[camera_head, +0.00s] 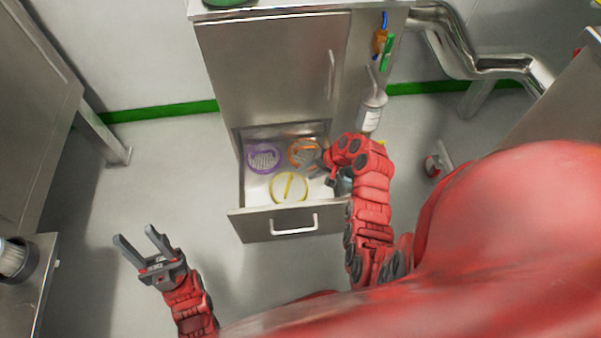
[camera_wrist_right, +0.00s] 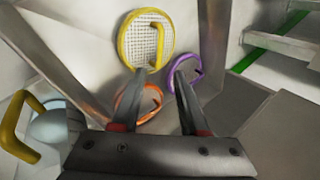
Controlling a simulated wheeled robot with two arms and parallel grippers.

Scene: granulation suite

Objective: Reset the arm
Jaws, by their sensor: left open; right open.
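My right gripper (camera_head: 316,166) is over the right side of an open drawer, partly hidden by its own arm. In the right wrist view its open fingers (camera_wrist_right: 162,72) hold nothing between them. The drawer (camera_head: 262,225) holds three round screens: a purple-rimmed one (camera_head: 263,157), an orange-rimmed one (camera_head: 303,152) and a yellow-rimmed one (camera_head: 289,187). The right wrist view shows the yellow (camera_wrist_right: 146,40), orange (camera_wrist_right: 148,108) and purple (camera_wrist_right: 190,75) screens beyond the fingers; I cannot tell whether a finger touches one. My left gripper (camera_head: 142,240) is open and empty above the floor.
The drawer belongs to a steel cabinet (camera_head: 265,75). A bottle (camera_head: 371,110) hangs at the cabinet's right side. A yellow handle (camera_wrist_right: 18,125) shows at the wrist view's left. Steel furniture (camera_head: 35,110) stands at the left. Floor around my left gripper is clear.

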